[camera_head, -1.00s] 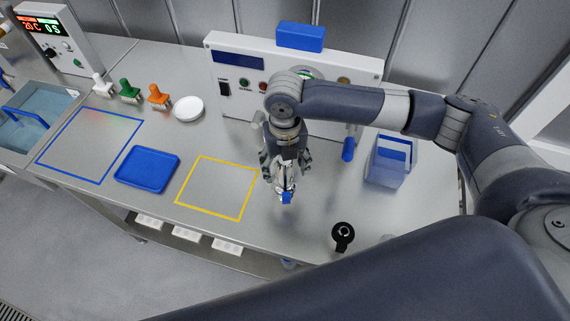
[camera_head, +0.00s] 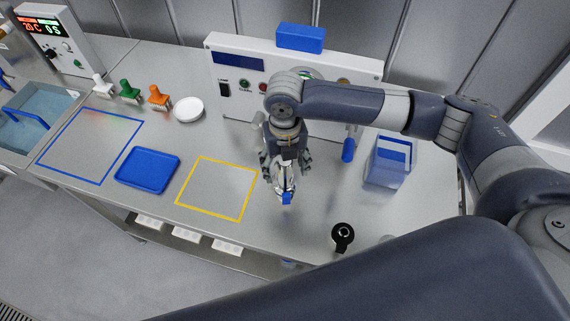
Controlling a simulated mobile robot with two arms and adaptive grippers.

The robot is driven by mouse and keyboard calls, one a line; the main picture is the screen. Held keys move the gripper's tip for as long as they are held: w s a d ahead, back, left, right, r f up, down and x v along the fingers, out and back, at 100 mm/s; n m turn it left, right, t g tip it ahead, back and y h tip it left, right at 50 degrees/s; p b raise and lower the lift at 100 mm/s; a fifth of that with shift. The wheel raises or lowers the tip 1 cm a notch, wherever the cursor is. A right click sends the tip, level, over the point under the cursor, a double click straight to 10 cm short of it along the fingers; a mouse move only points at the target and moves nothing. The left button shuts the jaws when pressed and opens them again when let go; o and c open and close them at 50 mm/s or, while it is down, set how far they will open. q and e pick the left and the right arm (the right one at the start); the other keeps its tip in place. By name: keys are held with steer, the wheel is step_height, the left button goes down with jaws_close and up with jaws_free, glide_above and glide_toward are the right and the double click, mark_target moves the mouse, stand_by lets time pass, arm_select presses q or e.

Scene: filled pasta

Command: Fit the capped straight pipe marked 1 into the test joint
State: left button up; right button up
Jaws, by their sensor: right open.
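My right gripper (camera_head: 285,181) points down in front of the white machine panel, just right of the yellow square. Its jaws are open around a clear and metallic piece with a blue end (camera_head: 286,198); I cannot tell whether the fingers touch it. I cannot read a mark 1 on it, so I cannot tell whether it is the capped pipe. The test joint cannot be told apart; my right arm and gripper hide part of the white machine (camera_head: 232,82). My left gripper is not in view.
A yellow outlined square (camera_head: 217,188), a blue tray (camera_head: 147,170) and a blue outlined square (camera_head: 90,146) lie to the left. A clear blue container (camera_head: 388,165) and a black round-headed item (camera_head: 342,235) stand to the right.

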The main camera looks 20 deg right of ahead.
steer(key=shift+r+p, duration=2.15)
steer(key=shift+r, duration=1.25)
steer(key=shift+r, duration=0.15)
step_height(320, 180, up, 12)
steer(key=shift+f, duration=0.2)
